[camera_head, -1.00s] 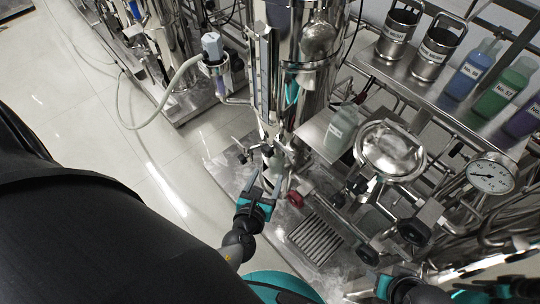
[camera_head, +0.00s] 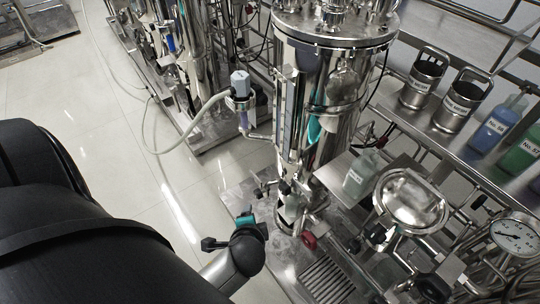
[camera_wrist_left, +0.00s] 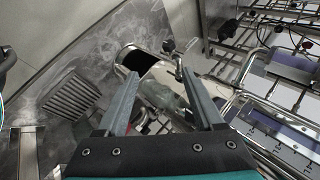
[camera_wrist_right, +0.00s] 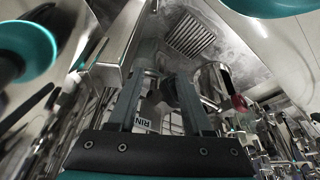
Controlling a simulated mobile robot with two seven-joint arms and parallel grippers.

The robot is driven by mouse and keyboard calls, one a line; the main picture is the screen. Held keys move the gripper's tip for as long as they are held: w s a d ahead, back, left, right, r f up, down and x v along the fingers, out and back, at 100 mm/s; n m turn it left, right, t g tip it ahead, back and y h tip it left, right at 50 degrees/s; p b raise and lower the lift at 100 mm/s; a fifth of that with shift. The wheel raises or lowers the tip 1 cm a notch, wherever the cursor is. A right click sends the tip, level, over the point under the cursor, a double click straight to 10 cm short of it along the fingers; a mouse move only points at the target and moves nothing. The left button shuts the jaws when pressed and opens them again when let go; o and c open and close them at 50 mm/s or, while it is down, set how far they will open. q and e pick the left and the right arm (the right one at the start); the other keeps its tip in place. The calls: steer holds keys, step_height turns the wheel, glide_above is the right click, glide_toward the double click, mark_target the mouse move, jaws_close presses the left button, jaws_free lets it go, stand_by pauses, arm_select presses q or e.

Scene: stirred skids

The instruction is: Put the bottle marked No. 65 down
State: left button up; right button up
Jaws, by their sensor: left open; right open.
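A pale, translucent grey-green bottle (camera_head: 360,176) with a white label stands on a small metal shelf (camera_head: 334,176) beside the tall steel vessel. The label's number is too small to read, so I cannot tell whether it is No. 65. My left gripper (camera_wrist_left: 158,73) is open, with a shiny cylinder and a cloudy, glassy shape beyond its fingers. I cannot tell whether that shape is a bottle. In the head view its teal wrist is left of the bottle, clearly apart from it. My right gripper (camera_wrist_right: 160,75) is open; a dark part shows near its right finger.
A blue bottle (camera_head: 494,130) and a green bottle (camera_head: 520,153) stand on the right-hand shelf near two steel holders (camera_head: 425,78). A round steel lid (camera_head: 410,200), a pressure gauge (camera_head: 513,236), a red knob (camera_head: 309,240) and pipes crowd the skid.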

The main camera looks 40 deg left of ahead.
arm_select(q)
steer(key=s+d+n+g+h, duration=0.2)
steer(key=s+d+n+h, duration=0.2)
steer(key=d, duration=0.4)
steer(key=n+h, duration=0.1)
steer(key=n, duration=0.1)
steer(key=shift+d+r+n+g, duration=0.25)
steer(key=shift+d+n+g, duration=0.05)
steer(key=shift+g, duration=0.1)
steer(key=shift+s, duration=0.1)
